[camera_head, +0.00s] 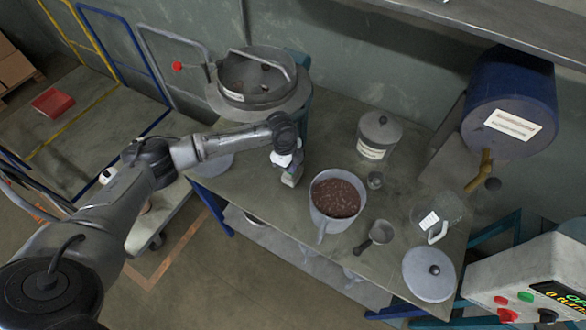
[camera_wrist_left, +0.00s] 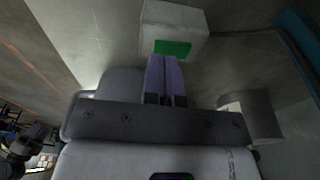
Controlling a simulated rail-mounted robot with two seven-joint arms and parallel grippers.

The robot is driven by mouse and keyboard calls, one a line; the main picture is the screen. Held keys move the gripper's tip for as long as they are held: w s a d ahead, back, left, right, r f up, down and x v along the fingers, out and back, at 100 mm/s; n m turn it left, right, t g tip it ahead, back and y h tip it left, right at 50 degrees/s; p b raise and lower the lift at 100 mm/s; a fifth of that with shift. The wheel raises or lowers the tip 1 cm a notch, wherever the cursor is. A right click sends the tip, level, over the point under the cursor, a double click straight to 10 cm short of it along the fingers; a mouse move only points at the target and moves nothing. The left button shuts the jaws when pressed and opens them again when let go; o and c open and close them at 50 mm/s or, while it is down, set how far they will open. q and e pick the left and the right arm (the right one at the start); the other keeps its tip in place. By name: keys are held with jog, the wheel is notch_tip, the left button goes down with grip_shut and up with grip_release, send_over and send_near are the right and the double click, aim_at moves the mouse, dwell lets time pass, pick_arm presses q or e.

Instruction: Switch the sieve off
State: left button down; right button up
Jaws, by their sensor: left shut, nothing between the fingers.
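The sieve (camera_head: 222,100) is a round metal drum with a wide rim and a curved handle, at the back left of the bench. In the left wrist view a pale switch box (camera_wrist_left: 183,20) with a green button (camera_wrist_left: 173,48) is just beyond my fingertips, with a cable running off right. My left gripper (camera_head: 291,178) is low over the bench, in front and to the right of the sieve. Its fingers (camera_wrist_left: 162,75) are shut and empty, pointing at the button. I cannot tell if they touch. In the head view I cannot separate the box from the gripper.
A bucket of brown granules (camera_head: 337,198) stands close right of the gripper. A lidded pot (camera_head: 378,135), a scoop (camera_head: 380,233), a clear jug (camera_head: 440,212) and a round lid (camera_head: 430,274) are further right. A blue drum (camera_head: 520,85) and a control panel (camera_head: 530,280) are at the right.

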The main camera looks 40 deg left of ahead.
pick_arm(q)
jog(key=shift+f, duration=0.75)
jog(key=shift+r, duration=0.1)
dwell(0.3)
notch_tip(320, 180, up, 2)
jog(key=shift+r+p, duration=0.1)
jog(key=shift+p, duration=0.85)
notch_tip(320, 180, up, 5)
jog(key=p, duration=0.5)
